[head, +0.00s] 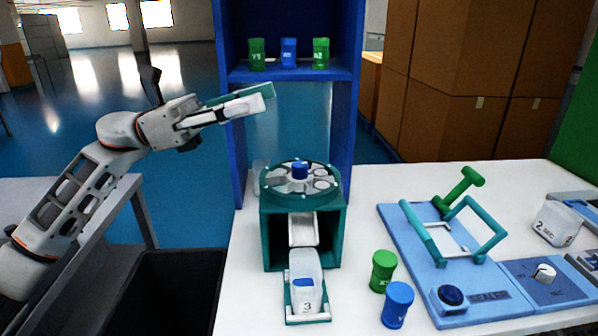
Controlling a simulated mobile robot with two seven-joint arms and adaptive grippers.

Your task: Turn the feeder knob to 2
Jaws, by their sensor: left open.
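My left gripper (267,97) is raised in front of the blue shelf, up and left of the teal feeder-like machine (268,245); it is open, with nothing seen between its fingers. The machine has a round turntable (272,187) with a blue piece (300,170) at its centre. I cannot tell which part is the feeder knob. My right gripper is not in view.
A green canister (383,271) and a blue canister (398,304) stand right of the tray. The blue sealer (410,240) has a teal handle frame. A container marked 2 SEC (557,226) is at the far right. Several canisters stand on the blue shelf (345,74).

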